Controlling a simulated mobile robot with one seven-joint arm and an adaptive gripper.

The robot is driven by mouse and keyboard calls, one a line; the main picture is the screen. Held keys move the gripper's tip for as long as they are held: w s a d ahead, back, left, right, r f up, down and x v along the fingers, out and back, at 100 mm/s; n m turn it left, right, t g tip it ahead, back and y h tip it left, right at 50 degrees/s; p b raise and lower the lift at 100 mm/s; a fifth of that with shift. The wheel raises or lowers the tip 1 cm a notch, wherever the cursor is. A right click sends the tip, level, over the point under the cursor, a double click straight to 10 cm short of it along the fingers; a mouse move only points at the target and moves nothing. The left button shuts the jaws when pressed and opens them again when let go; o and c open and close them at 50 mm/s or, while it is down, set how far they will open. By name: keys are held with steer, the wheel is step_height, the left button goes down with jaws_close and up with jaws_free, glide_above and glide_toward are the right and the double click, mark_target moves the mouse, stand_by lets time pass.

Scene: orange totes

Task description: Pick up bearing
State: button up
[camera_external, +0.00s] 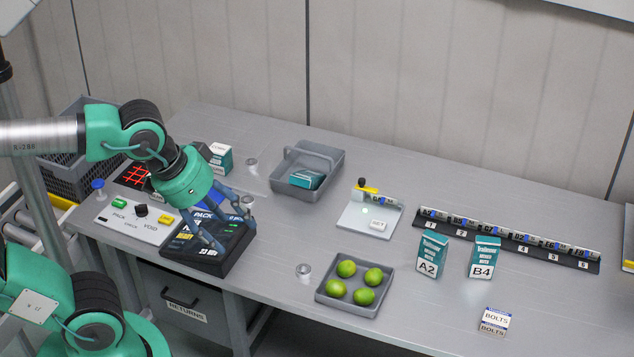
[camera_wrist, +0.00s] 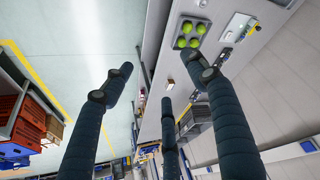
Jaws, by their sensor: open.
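A small silver ring-shaped part (camera_external: 304,271), which looks like a bearing, stands on the grey table left of the tray of green fruit. Two similar silver parts stand farther back, one near the white and teal box (camera_external: 252,165) and one beside my gripper (camera_external: 247,201). My gripper (camera_external: 236,235) is open and empty, with its fingers spread above the black screen panel. In the wrist view, several dark fingers are spread apart, and a small pale part (camera_wrist: 170,86) shows on the table beyond them.
The grey tray (camera_external: 322,302) holds several green fruits. A grey bin (camera_external: 335,160) holds a teal box. Teal boxes A2 (camera_external: 432,256) and B4 (camera_external: 484,258), a bolts box (camera_external: 494,320) and a black rack (camera_external: 510,246) stand to the right.

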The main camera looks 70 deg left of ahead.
steer(key=w+a+f+n+g, duration=0.1)
steer(key=w+a+f+n, duration=0.25)
steer(key=w+n, duration=0.4)
steer(key=n+g+p, duration=0.2)
steer(key=n+g, duration=0.2)
steer(key=n, duration=1.7)
glide_above(303, 270)
step_height(303, 270, down, 24)
steer(key=shift+s+f, duration=0.1)
step_height(303, 270, down, 8)
steer(key=shift+r+b, duration=0.1)
steer(key=shift+b, duration=0.2)
steer(key=shift+f, duration=0.35)
